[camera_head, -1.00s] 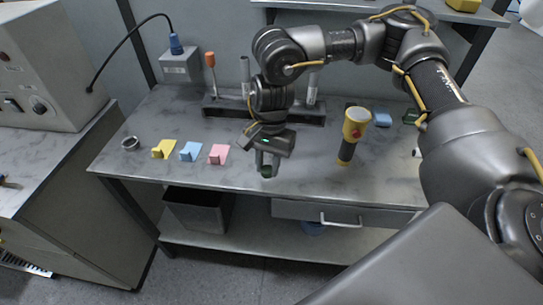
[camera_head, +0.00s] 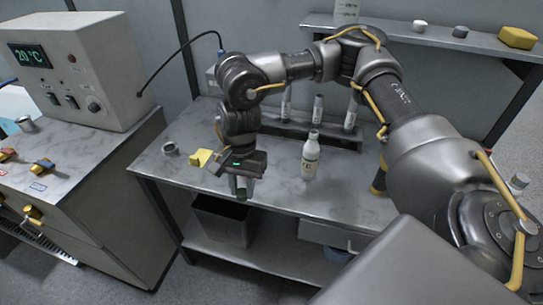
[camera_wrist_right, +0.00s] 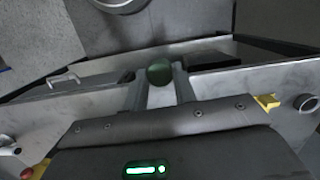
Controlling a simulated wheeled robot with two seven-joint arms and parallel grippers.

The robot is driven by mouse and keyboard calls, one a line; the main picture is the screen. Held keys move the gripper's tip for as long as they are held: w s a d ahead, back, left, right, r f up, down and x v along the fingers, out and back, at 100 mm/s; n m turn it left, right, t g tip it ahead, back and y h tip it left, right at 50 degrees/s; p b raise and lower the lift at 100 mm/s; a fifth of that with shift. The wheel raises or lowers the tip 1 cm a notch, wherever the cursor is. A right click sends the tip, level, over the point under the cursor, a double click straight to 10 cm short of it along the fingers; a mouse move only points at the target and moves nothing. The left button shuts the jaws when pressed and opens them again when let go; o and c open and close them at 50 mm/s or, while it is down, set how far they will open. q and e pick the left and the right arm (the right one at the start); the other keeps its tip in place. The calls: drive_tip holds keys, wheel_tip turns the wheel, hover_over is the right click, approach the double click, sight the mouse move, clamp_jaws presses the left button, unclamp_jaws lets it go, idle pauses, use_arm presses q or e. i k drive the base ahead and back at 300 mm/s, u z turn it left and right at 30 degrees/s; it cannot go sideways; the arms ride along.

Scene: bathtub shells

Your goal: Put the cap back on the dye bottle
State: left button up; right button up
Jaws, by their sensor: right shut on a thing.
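The dye bottle (camera_head: 310,158) appears to be the pale bottle with a label and narrow neck, standing upright on the workbench in the head view. No cap shows on its neck. My right gripper (camera_head: 241,189) is shut on a small dark green cap (camera_head: 241,195), left of the bottle and apart from it, near the bench's front edge. In the right wrist view, the round green cap (camera_wrist_right: 158,73) sits between the fingertips of the right gripper (camera_wrist_right: 159,82). My left gripper is not in view.
A rack (camera_head: 318,133) with several tubes stands behind the bottle. A yellow block (camera_head: 200,158) and metal ring (camera_head: 170,149) lie left of my gripper. A control box (camera_head: 80,70) stands on the left cabinet. The bench (camera_head: 275,175) is clear between gripper and bottle.

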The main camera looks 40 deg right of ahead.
sight(311, 150)
drive_tip(key=u, duration=1.05)
drive_tip(key=k, duration=1.35)
drive_tip(key=z, duration=1.75)
drive_tip(key=i, duration=0.5)
drive_tip(key=u, duration=0.1)
